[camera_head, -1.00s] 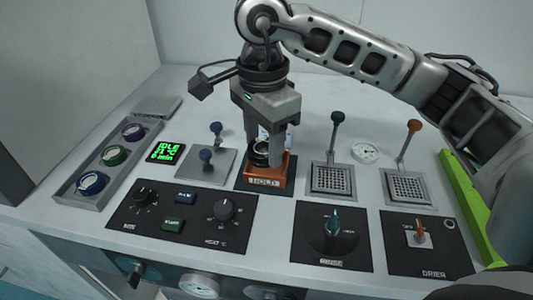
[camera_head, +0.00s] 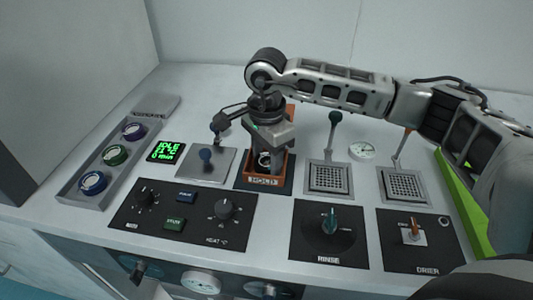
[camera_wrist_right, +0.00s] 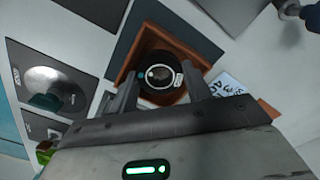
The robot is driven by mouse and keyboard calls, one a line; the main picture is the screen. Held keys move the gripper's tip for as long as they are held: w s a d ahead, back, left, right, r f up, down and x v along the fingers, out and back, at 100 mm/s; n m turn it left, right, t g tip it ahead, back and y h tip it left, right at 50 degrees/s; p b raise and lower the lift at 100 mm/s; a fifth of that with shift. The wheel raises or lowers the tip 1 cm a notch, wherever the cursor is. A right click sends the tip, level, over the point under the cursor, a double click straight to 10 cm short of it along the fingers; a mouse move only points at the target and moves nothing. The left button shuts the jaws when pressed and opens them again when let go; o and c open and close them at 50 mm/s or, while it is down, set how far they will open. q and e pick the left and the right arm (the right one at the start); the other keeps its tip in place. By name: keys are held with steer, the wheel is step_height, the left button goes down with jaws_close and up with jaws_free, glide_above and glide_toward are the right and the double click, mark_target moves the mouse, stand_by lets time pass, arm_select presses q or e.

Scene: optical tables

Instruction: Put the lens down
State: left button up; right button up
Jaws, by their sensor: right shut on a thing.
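The lens is a round, black-rimmed piece with shiny glass; it shows in the wrist view (camera_wrist_right: 160,76) and, partly covered, in the head view (camera_head: 264,160). My right gripper (camera_head: 266,163) points down and is shut on the lens, with one finger on either side of it in the wrist view (camera_wrist_right: 158,88). The lens is within the walls of the orange tray marked HOLD (camera_head: 263,181). I cannot tell whether it touches the tray's floor. My left gripper is not in view.
At left, a grey rack (camera_head: 72,196) holds blue, green and purple ringed pieces. Levers and two grated drains (camera_head: 330,179) stand near the tray. Control panels with knobs (camera_head: 180,215) line the front.

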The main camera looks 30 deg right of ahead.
mark_target(267, 161)
steer(key=shift+f, duration=0.2)
steer(key=o, duration=0.8)
steer(key=shift+r, duration=0.1)
step_height(267, 161, up, 12)
steer(key=b, duration=0.1)
steer(key=shift+r, duration=0.2)
steer(key=shift+f, duration=0.1)
